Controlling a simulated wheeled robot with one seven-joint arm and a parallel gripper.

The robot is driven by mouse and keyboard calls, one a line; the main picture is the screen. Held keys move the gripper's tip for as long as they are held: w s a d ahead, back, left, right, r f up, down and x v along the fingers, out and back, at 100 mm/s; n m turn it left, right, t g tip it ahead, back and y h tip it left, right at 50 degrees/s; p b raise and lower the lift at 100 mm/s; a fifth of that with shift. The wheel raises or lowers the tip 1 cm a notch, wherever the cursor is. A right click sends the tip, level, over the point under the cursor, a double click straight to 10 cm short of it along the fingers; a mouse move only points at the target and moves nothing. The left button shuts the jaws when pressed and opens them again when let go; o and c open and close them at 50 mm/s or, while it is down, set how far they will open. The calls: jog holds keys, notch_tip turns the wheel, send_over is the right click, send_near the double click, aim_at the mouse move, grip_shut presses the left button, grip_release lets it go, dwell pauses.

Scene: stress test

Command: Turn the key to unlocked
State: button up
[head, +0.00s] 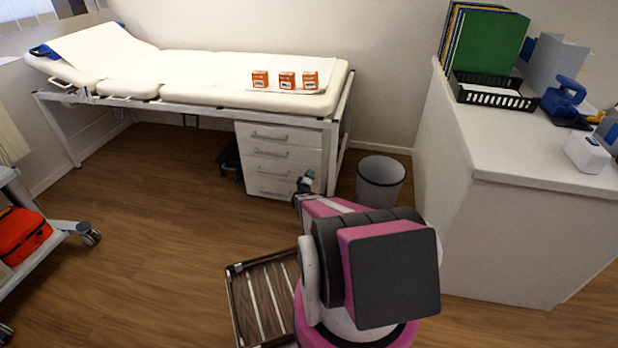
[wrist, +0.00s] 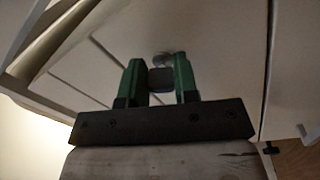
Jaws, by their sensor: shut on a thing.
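My gripper (wrist: 160,80) has green fingers, and they are closed on the sides of a grey key (wrist: 160,79) in the wrist view. A small round pale lock (wrist: 162,58) shows just beyond the key, on the white drawer unit. Whether the key sits fully in the lock and which way it is turned cannot be told. In the head view my gripper (head: 304,182) is at the right side of the drawer unit's front (head: 278,158), and the key is hidden there.
The drawer unit stands under an examination couch (head: 200,75) with several small orange boxes (head: 287,80) on it. A grey bin (head: 381,182) is close to the right of my gripper. A slatted wooden crate (head: 236,310) is on the floor beside my base.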

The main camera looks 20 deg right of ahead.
jog(key=shift+n, duration=2.1)
jog(key=o, duration=0.9)
